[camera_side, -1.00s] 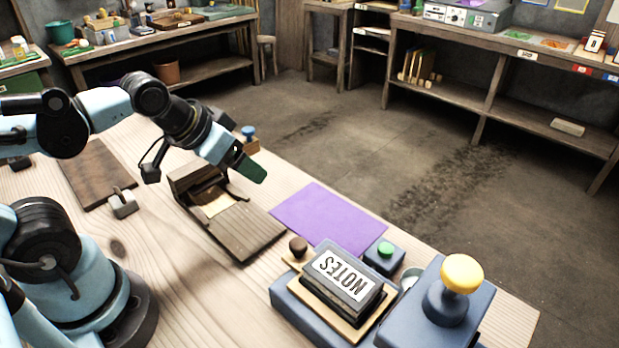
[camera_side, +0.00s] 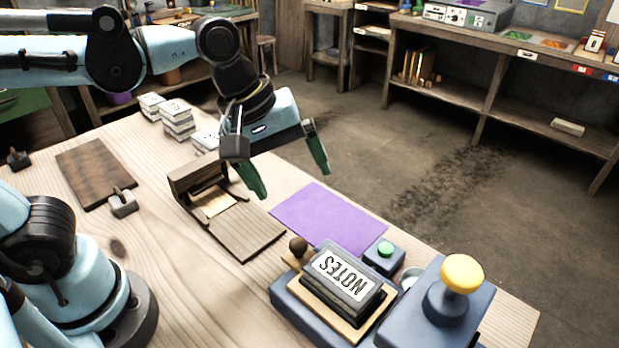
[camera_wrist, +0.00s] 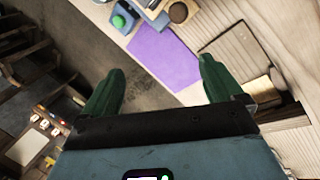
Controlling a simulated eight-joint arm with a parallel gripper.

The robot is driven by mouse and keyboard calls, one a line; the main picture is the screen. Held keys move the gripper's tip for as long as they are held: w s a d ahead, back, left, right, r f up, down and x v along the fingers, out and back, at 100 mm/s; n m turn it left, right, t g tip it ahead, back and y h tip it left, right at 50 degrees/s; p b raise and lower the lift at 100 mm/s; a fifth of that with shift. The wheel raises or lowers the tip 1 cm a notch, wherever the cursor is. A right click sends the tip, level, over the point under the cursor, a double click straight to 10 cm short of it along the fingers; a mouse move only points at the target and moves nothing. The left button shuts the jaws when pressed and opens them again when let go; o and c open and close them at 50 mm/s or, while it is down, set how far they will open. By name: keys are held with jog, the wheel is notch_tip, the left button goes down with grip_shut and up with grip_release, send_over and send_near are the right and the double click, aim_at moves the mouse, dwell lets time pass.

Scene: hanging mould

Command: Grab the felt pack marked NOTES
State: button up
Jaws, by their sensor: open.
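The felt pack marked NOTES (camera_side: 345,276) is a dark block with a white label, its lettering upside down in the side view. It lies on a wooden tray (camera_side: 353,334) on a blue-grey base at the table's front. My gripper (camera_side: 288,178) is open and empty, with two green fingers pointing down, above the table's far edge. It is well behind and above the pack, over the area near the purple sheet (camera_side: 330,217). In the wrist view my gripper (camera_wrist: 160,68) spreads wide with the purple sheet beyond it. The pack is not clearly visible there.
A yellow-knobbed press (camera_side: 461,274) stands right of the pack. A green-button box (camera_side: 384,257) and a brown knob (camera_side: 298,245) are close behind it. A wooden hinged box (camera_side: 236,230) lies left of the purple sheet. Stacks of white blocks (camera_side: 177,120) stand at the back left.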

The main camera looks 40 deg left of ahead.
jog(key=s+d+r+n+g, duration=0.2)
jog(key=d+n+g, duration=0.1)
jog(key=d+n, duration=0.5)
send_over(343, 275)
jog(key=a, duration=0.2)
jog(key=shift+h, duration=0.3)
jog(key=x, duration=0.4)
jog(key=a+x, duration=0.1)
jog(key=x, duration=0.1)
jog(key=shift+s+a+f, duration=0.1)
jog(key=shift+s+f, duration=0.1)
jog(key=shift+a+x, duration=0.2)
jog(key=shift+x, duration=2.45)
jog(key=c, duration=1.2)
jog(key=shift+r, duration=0.15)
